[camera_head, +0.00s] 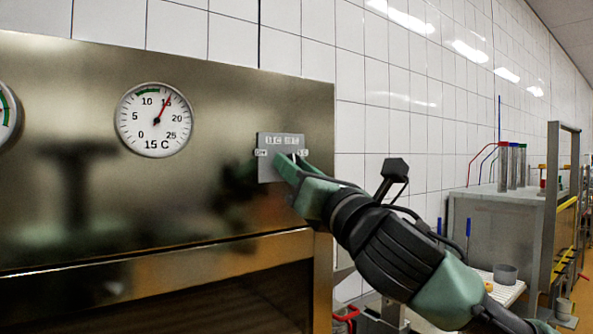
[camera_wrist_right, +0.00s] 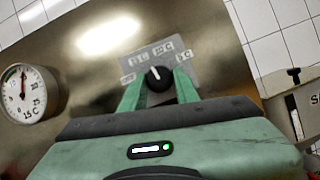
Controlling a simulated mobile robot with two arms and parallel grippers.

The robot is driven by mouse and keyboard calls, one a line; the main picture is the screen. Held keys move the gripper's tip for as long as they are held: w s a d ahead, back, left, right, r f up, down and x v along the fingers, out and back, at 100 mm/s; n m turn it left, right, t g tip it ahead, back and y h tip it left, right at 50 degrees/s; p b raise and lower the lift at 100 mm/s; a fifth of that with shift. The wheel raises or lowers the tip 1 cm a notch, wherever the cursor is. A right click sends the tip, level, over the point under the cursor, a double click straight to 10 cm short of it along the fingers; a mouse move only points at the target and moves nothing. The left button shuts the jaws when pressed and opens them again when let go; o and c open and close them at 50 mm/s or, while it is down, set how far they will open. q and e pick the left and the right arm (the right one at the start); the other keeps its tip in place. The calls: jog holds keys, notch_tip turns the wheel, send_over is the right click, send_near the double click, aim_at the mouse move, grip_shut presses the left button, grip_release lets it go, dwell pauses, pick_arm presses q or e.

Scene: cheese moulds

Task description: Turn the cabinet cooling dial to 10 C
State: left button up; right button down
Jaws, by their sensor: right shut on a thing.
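The cooling dial is a round black knob (camera_wrist_right: 158,78) with a white pointer line, on a grey label plate (camera_head: 268,143) at the right end of the steel cabinet front. In the wrist view the pointer tilts up and slightly left; the small print is blurred, so I cannot tell its exact mark. My right gripper (camera_head: 290,167) has its green fingers on both sides of the knob, shut on it; it also shows in the right wrist view (camera_wrist_right: 158,88). In the head view the fingers mostly hide the knob. My left gripper is not in view.
A round gauge (camera_head: 153,120) marked 15 C has its red needle near 15. Another gauge (camera_head: 7,115) is cut off at the left. A white tiled wall stands behind. A grey unit with coloured tubes (camera_head: 502,168) stands at the right.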

jog(key=shift+s+a+r+m+t+h, duration=0.15)
jog(key=shift+m+h, duration=0.6)
jog(key=shift+m, duration=0.7)
jog(key=shift+w+f+m+t+h, duration=0.1)
jog(key=shift+m+h, duration=0.6)
jog(key=shift+m, duration=0.7)
jog(key=shift+s+a+r+m+t+h, duration=0.15)
jog(key=shift+m+h, duration=0.6)
jog(key=shift+m, duration=0.7)
jog(key=shift+w+d+f, duration=0.1)
jog(key=shift+d, duration=0.05)
jog(key=c, duration=1.1)
grip_release()
jog(key=b+v, duration=0.3)
jog(key=v, duration=0.4)
jog(key=shift+s+d, duration=0.1)
jog(key=shift+s, duration=0.3)
